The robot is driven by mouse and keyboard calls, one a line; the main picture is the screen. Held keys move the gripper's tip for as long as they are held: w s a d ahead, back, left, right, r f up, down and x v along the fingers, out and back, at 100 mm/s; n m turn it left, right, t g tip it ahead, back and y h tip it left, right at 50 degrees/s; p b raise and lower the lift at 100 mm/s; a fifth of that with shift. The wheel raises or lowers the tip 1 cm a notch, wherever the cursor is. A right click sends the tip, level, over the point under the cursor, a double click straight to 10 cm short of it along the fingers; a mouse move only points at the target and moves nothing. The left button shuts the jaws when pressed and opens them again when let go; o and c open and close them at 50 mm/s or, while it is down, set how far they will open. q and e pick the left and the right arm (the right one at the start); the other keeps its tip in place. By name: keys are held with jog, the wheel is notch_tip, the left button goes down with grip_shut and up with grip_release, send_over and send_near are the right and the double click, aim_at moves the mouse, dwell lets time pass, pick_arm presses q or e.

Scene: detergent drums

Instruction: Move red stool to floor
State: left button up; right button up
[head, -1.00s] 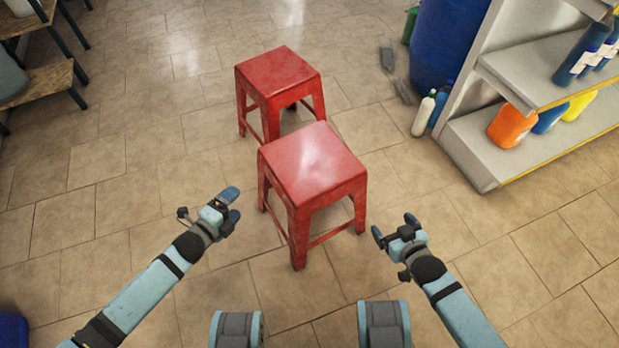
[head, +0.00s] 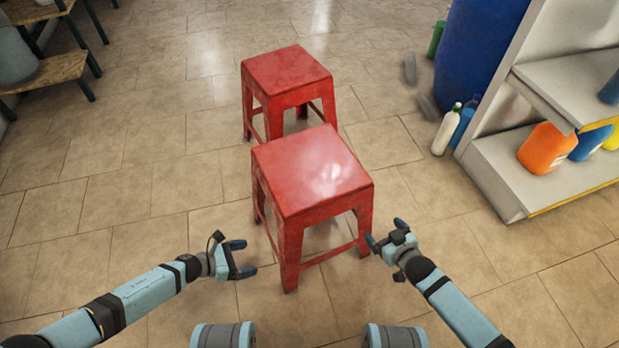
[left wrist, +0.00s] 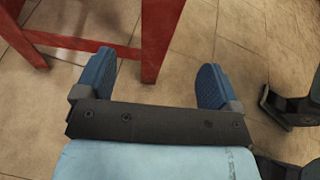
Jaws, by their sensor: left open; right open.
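Two red stools stand upright on the tiled floor in the head view. The nearer red stool (head: 311,172) is between my two grippers, and the farther red stool (head: 285,80) stands behind it, partly hidden. My left gripper (head: 243,259) is open and empty, just left of the near stool's front leg. In the left wrist view its open fingers (left wrist: 155,82) are close to a red leg (left wrist: 160,38), with no clear grasp on it. My right gripper (head: 384,234) is open and empty beside the near stool's right leg; whether it touches is unclear.
A shelf unit (head: 500,170) with bottles stands at the right, with a blue barrel (head: 478,50) behind it. A white bottle (head: 446,130) is on the floor beside the shelf. Wooden-topped furniture (head: 48,72) is at upper left. The floor (head: 130,190) at left is clear.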

aim_at(281, 251)
pick_arm(q)
jog(key=x, duration=1.3)
jog(key=shift+d+f, duration=0.2)
jog(key=shift+d, duration=0.15)
pick_arm(e)
jog(key=x, duration=1.3)
jog(key=shift+w+f, duration=0.2)
jog(key=shift+w, duration=0.05)
pick_arm(q)
jog(key=c, duration=1.6)
pick_arm(e)
jog(key=c, duration=1.6)
pick_arm(q)
grip_shut()
pick_arm(e)
jog(key=shift+r, duration=0.1)
grip_shut()
